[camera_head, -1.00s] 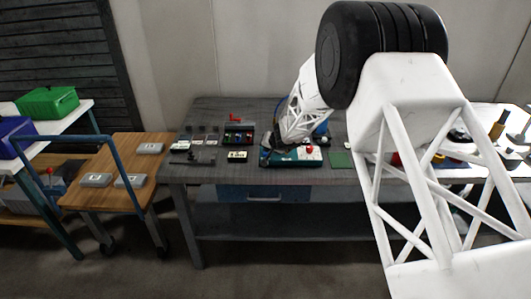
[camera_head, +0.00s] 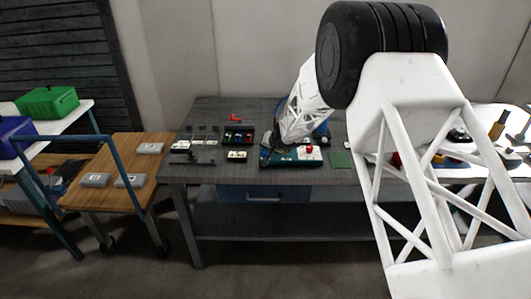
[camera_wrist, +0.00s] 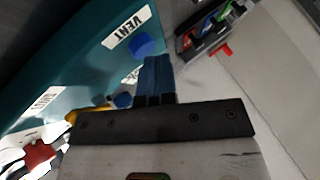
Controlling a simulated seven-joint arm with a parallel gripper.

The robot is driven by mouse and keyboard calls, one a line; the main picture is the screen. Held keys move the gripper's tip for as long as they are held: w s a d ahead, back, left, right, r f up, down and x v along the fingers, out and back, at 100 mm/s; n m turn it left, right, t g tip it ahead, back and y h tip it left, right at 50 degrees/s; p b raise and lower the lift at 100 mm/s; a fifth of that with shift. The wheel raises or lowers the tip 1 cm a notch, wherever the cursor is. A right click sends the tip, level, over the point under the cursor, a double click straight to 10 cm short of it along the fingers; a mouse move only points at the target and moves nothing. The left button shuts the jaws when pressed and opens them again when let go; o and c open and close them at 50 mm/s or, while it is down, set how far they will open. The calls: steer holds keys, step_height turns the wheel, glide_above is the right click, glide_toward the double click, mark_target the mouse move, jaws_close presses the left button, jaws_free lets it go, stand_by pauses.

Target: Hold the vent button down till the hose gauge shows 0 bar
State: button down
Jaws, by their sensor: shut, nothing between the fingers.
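The teal panel (camera_wrist: 75,50) bears a white label reading VENT (camera_wrist: 131,28). A round blue button (camera_wrist: 140,46) sits beside that label. My gripper (camera_wrist: 156,60) is shut and empty, its blue fingertips right by the button in the wrist view. I cannot tell whether they touch it or whether it is pressed. In the head view the teal unit (camera_head: 291,161) stands on the dark workbench, with my wrist over its back part hiding my fingers. No readable gauge dial shows in either view.
A red knob (camera_wrist: 38,153) and a yellow part (camera_wrist: 88,113) show near the gripper in the wrist view. A dark tray of coloured parts (camera_head: 238,136) stands left of the unit. A green mat (camera_head: 341,159) lies right of it.

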steer(key=shift+r, duration=0.9)
steer(key=shift+r, duration=0.1)
steer(key=shift+r, duration=2.45)
